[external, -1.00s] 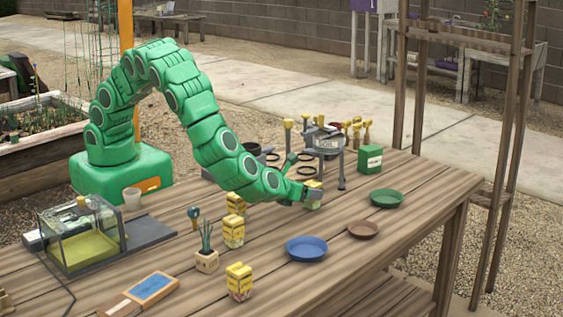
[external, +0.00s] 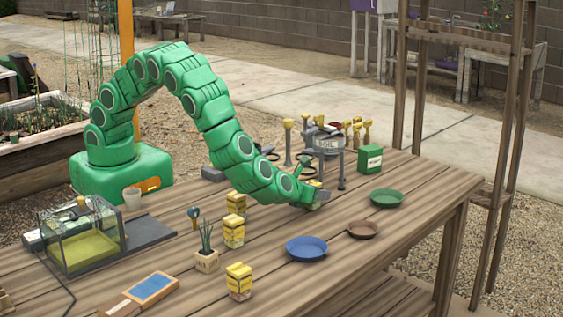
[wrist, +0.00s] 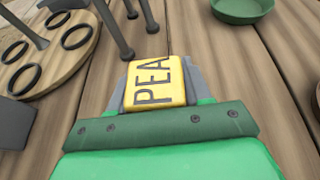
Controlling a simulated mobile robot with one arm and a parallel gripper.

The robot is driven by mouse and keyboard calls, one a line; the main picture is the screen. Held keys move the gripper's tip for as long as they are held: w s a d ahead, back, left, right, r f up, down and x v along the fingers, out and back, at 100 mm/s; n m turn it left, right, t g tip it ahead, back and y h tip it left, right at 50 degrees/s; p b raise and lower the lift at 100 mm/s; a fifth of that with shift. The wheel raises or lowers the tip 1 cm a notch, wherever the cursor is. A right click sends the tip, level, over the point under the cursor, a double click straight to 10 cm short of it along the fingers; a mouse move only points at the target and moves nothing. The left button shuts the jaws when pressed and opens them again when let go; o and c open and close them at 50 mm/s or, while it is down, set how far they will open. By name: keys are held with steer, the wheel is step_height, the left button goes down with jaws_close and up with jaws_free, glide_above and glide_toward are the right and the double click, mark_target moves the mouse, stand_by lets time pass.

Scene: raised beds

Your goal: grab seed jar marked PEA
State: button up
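The seed jar marked PEA shows its yellow lid (wrist: 156,83) in the wrist view, with the black letters PEA running up it. My gripper (wrist: 157,88) has its grey fingers on both sides of this jar, very close to it. I cannot tell whether they press on it. In the external view my gripper (external: 318,198) is low over the table beside the grey-legged stand, and it hides most of the jar. Several other yellow-lidded jars stand to the left, including a middle one (external: 234,232) and a front one (external: 239,281); their labels are too small to read.
The grey-legged stand (external: 328,142) and a green box (external: 369,159) are close behind. A small potted plant (external: 206,261) stands left.

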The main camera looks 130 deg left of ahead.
steer(key=shift+c, duration=1.1)
